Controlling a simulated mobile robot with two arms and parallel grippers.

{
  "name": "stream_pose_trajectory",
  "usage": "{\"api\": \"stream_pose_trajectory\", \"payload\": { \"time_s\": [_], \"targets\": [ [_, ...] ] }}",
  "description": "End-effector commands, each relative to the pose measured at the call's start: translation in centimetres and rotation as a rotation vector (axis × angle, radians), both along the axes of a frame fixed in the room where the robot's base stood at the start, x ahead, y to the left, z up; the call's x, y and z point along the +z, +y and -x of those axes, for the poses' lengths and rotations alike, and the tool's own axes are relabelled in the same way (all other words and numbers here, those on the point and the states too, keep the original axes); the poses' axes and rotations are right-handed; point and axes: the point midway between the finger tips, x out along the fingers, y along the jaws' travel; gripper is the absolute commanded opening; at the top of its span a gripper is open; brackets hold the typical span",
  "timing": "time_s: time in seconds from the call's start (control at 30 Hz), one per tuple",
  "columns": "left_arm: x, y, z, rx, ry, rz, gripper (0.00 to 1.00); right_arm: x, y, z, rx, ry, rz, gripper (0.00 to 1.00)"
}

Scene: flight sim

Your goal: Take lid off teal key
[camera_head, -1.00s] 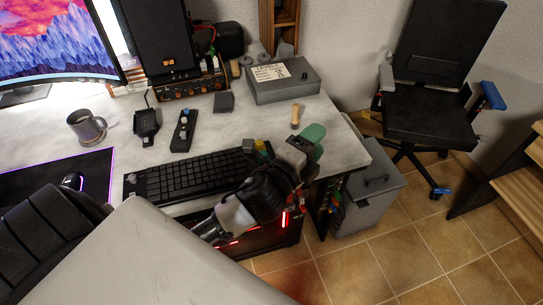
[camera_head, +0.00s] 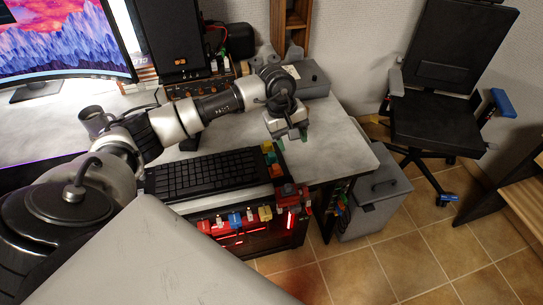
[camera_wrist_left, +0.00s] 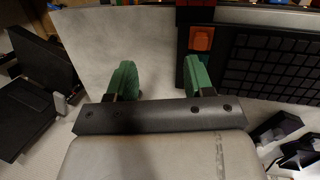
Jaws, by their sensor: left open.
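My left gripper (camera_head: 290,135) is over the desk, just right of the keyboard's far right corner. Its green fingers stand apart with nothing between them; they also show in the left wrist view (camera_wrist_left: 160,80). Small coloured keys line the right end of the black keyboard (camera_head: 200,174): an orange key (camera_head: 267,147), a green or teal key (camera_head: 270,158) and another orange one below. In the wrist view an orange key (camera_wrist_left: 201,38) lies just beyond the right finger. I cannot make out a lid on the green key. My right gripper is not in view.
Under the desk edge is a red-lit case (camera_head: 250,240) with coloured blocks along its top front. A mug (camera_head: 95,122) stands at the left. A grey box (camera_head: 312,82) is behind the gripper. The desk's right end (camera_head: 345,150) is clear.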

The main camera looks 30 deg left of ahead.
Motion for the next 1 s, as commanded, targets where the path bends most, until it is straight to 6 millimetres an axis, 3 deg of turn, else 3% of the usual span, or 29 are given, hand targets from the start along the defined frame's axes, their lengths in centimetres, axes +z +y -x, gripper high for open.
{"api": "stream_pose_trajectory", "payload": {
  "time_s": [0.03, 0.1, 0.2, 0.53, 0.77, 1.0],
  "targets": [
    [0.5, 2.2, -0.3, -0.013, 0.011, -0.086, 0.52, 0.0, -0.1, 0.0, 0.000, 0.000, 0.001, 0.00],
    [0.9, 4.4, -0.2, -0.033, 0.036, -0.179, 0.52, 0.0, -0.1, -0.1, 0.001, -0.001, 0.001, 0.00],
    [1.2, 6.2, -0.2, -0.045, 0.059, -0.248, 0.52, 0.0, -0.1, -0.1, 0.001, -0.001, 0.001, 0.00],
    [-3.2, 6.5, -0.1, -0.049, 0.069, -0.262, 0.52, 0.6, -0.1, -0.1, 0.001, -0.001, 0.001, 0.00],
    [-5.0, 6.5, -0.2, -0.048, 0.069, -0.260, 0.52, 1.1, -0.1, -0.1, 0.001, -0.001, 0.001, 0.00],
    [-8.6, 6.6, -0.5, -0.048, 0.069, -0.259, 0.52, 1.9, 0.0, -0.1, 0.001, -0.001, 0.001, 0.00]
  ]
}}
